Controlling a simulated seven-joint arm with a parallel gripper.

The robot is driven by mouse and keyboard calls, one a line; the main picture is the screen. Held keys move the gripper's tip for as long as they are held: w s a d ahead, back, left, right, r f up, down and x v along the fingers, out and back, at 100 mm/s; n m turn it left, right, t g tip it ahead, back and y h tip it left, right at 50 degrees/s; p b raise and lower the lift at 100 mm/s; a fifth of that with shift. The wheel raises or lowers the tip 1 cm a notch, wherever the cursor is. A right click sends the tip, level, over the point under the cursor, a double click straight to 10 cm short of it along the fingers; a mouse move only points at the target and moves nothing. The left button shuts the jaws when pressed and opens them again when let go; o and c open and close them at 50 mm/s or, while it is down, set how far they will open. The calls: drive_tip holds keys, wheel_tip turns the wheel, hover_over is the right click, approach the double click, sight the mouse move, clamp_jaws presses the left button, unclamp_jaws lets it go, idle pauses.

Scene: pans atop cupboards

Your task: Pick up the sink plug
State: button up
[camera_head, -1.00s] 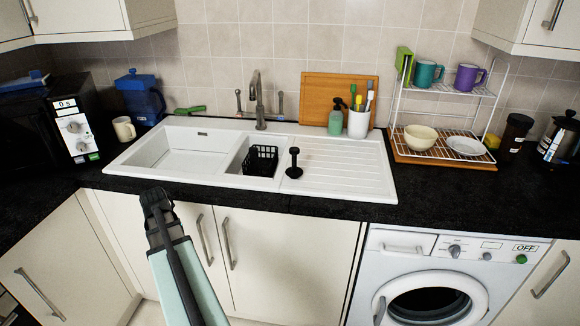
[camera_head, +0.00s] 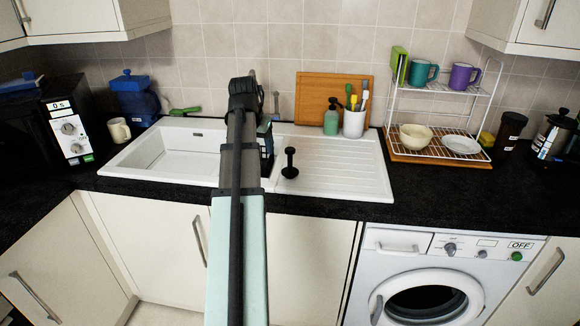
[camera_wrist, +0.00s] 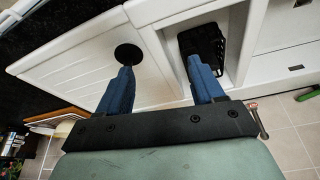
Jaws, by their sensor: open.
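The black sink plug (camera_head: 290,163), with an upright stem, stands on the white draining board just right of the small basin. In the wrist view it shows as a dark round disc (camera_wrist: 128,53), just beyond the tip of the left-hand finger. My gripper (camera_wrist: 160,74) is open and empty, its two blue fingers apart. In the head view my gripper is raised over the sink, left of the plug, and my arm hides part of the sink and tap. The right-hand finger overlaps the black basket (camera_wrist: 203,45) in the wrist view.
The white sink (camera_head: 345,170) has a large basin at left. A green soap bottle (camera_head: 331,120) and a white brush cup (camera_head: 354,123) stand behind the draining board. A wire rack (camera_head: 440,90) with mugs and bowls is at right. The board around the plug is clear.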

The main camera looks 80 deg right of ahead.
drive_tip(key=m, duration=0.2)
approach(290, 149)
drive_tip(key=w+a, duration=0.1)
drive_tip(key=shift+g, duration=0.3)
drive_tip(key=x, duration=0.7)
drive_tip(key=shift+d+f, duration=0.25)
drive_tip(key=shift+h, duration=0.3)
drive_tip(key=shift+x, duration=2.8)
drive_tip(key=shift+s+d, duration=0.1)
drive_tip(key=shift+s, duration=0.1)
drive_tip(key=shift+r, duration=0.1)
drive_tip(key=c, duration=1.1)
drive_tip(key=shift+r, duration=0.1)
